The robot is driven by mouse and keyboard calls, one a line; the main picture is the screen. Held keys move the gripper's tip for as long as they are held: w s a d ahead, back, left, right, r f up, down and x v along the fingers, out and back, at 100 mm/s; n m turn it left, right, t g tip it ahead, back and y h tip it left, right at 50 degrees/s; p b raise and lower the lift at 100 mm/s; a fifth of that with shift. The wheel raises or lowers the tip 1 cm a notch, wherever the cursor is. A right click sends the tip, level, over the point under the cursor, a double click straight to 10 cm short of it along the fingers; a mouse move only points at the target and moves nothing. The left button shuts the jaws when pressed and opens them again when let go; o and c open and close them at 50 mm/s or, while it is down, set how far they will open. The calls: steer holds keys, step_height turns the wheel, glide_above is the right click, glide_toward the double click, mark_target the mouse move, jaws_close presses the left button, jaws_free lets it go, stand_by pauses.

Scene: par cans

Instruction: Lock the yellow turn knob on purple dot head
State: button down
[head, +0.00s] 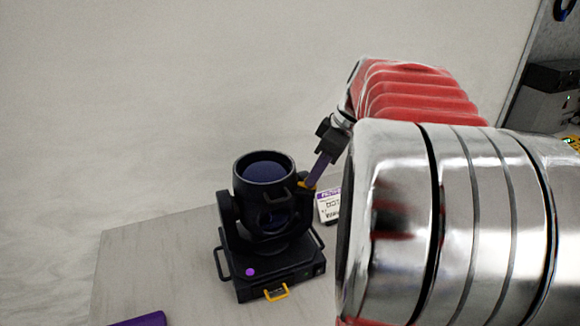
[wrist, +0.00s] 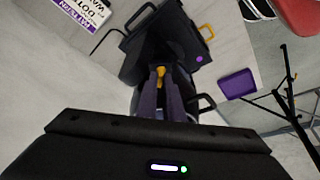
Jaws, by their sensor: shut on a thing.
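The purple dot head (head: 265,210) is a black moving-head light standing upright on the table, with a purple dot (head: 250,272) on its base. It also shows in the wrist view (wrist: 150,55), where the purple dot (wrist: 199,59) is right of its middle. The yellow turn knob (head: 307,185) is on the right side of the head's yoke. In the wrist view the knob (wrist: 160,71) lies between the tips of my gripper (wrist: 161,78). My gripper (head: 313,180) is shut on the knob. The fingers hide part of it, and its turn angle cannot be told.
A white and purple label card (head: 328,206) lies behind the head to the right. A purple tray (head: 140,320) is at the lower left, also in the wrist view (wrist: 237,84). A black tripod stand (wrist: 290,85) shows at the wrist view's right. A yellow handle (head: 277,293) sticks out from the base.

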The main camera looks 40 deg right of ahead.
steer(key=shift+s+d+f+n+g+y, duration=0.15)
steer(key=shift+n+g+y, duration=0.25)
steer(key=shift+n, duration=0.8)
steer(key=c, duration=1.9)
jaws_free()
steer(key=v, duration=1.3)
steer(key=shift+d+r, duration=0.15)
steer(key=shift+r, duration=0.15)
